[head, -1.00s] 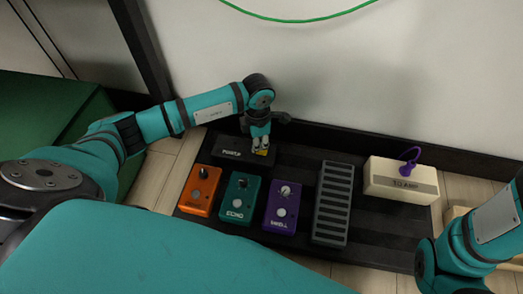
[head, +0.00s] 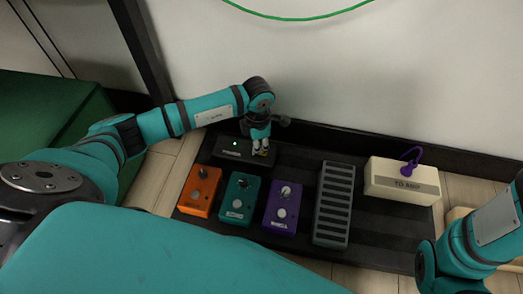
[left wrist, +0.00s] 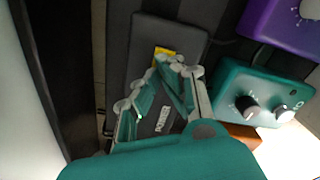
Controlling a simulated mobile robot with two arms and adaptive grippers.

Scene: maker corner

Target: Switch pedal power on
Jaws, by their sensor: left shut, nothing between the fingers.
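The black power box (head: 231,155) lies at the back left of the pedalboard, and a small green light (head: 235,143) glows on its top. My left gripper (head: 261,152) is shut and empty, with its fingertips down at the right end of the box. In the left wrist view the power box (left wrist: 150,40) carries a "POWER" label, and a yellow patch (left wrist: 164,52) shows right at my left fingertips (left wrist: 168,62). The fingers partly cover the patch; I cannot tell whether they touch it. My right arm shows at the right edge, but its gripper is not visible.
An orange pedal (head: 199,191), a teal pedal (head: 239,198) and a purple pedal (head: 282,207) stand in front of the power box. A ribbed grey pedal (head: 332,205) and a cream "TO AMP" box (head: 401,181) with a purple plug are farther right. The wall rises close behind.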

